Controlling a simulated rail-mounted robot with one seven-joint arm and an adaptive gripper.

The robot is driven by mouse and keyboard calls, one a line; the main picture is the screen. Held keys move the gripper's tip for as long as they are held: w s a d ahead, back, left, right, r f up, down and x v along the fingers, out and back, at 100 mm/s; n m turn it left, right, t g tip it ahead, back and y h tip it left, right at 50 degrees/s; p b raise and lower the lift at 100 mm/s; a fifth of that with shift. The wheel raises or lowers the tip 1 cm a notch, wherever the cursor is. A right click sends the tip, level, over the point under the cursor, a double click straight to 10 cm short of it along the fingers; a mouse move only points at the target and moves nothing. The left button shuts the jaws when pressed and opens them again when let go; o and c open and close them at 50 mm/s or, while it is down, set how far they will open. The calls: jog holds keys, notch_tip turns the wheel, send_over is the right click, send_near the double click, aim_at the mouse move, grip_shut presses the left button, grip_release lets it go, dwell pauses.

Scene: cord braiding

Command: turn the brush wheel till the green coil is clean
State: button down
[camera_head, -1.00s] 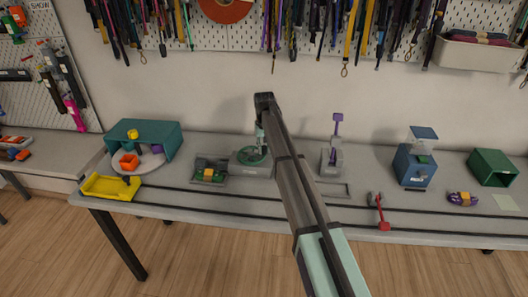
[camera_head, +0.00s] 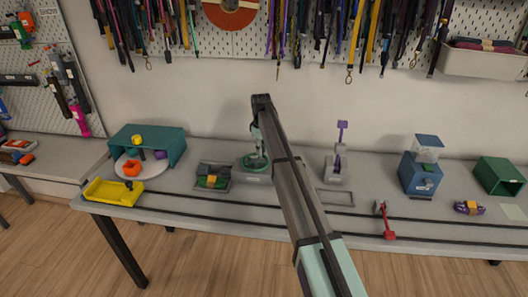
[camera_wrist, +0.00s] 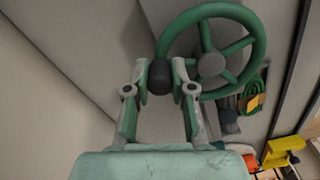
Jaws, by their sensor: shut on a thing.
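The green brush wheel (camera_head: 256,162) sits on its grey base (camera_head: 258,178) near the middle of the table. In the wrist view the wheel (camera_wrist: 262,45) shows spokes, a grey hub and a dark knob (camera_wrist: 160,76) at its rim. My gripper (camera_head: 257,152) is at the wheel, its two fingers (camera_wrist: 161,80) closed on that knob from both sides. The green coil (camera_head: 206,183), with an orange band, lies in a grey tray (camera_head: 199,189) left of the wheel. The coil also shows in the wrist view (camera_wrist: 254,88). Any brushes cannot be made out.
Left are a teal stand (camera_head: 172,143) with an orange cube and a yellow tray (camera_head: 104,192). Right are a purple-handled lever (camera_head: 341,150), a blue box (camera_head: 420,178), a red-handled tool (camera_head: 388,228), a purple coil (camera_head: 462,207) and a green bin (camera_head: 496,170).

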jog(key=shift+w+a+n, duration=0.15)
jog(key=shift+a+n, duration=0.3)
jog(key=shift+n, duration=0.55)
jog(key=shift+w+a+n, duration=0.15)
jog(key=shift+a+n, duration=0.3)
jog(key=shift+n, duration=0.55)
jog(key=c, duration=1)
grip_release()
notch_tip(320, 180, up, 12)
